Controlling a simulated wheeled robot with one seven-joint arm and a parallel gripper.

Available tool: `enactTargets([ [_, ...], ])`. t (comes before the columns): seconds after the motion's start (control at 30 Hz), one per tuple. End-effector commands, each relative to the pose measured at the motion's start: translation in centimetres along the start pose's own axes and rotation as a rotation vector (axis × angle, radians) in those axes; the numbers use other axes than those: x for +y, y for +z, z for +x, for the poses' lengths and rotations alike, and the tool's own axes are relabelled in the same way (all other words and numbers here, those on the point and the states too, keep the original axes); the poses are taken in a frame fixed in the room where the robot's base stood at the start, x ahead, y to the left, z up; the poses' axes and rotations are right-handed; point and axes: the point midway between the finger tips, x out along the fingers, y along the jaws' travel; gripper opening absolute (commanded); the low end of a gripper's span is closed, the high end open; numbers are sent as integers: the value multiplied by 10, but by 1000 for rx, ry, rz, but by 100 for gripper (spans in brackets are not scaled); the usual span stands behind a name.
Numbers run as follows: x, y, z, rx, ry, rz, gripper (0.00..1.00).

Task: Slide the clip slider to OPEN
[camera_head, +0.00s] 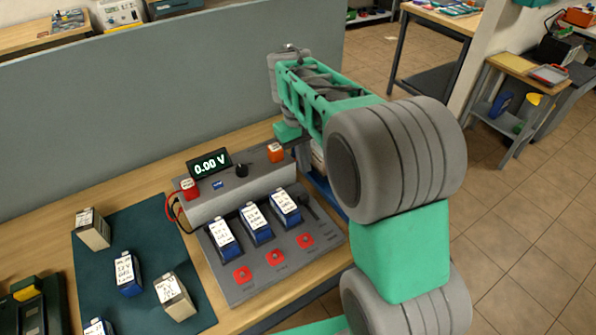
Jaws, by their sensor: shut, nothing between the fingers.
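A grey tester console (245,185) stands on the wooden bench. An orange block with a pale label (276,153) sits at the right end of its raised back part. A dark handle in a slot (308,206) is at the right of its lower deck. I cannot tell which of these is the clip slider, and no OPEN mark is readable. My gripper (297,142) points down beside the orange block at the console's back right. It is shut and empty; its fingertips are small and partly hidden, so contact cannot be told.
Three blue batteries (256,224) stand in the console, with red buttons in front. The display (209,163) reads 0.00 V; a red clip (188,186) with wires is below it. More batteries stand on a dark mat (150,235) at left. A grey partition (150,105) rises behind.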

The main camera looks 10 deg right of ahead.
Motion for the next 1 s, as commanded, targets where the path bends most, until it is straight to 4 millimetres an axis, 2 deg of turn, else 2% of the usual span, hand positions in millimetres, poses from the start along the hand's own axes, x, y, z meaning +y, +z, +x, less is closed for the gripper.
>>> enactTargets([
  [0.03, 1, -18, -5, -45, -11, -23, 0],
  [0.1, 0, -37, 0, -89, -28, -52, 0],
  [0.27, -4, -57, 11, -137, -54, -87, 0],
  [0.67, -4, -59, 18, -141, -56, -90, 0],
  [0.77, -4, -57, 30, -142, -56, -89, 0],
  [1.0, -7, -50, 73, -144, -57, -90, 0],
])
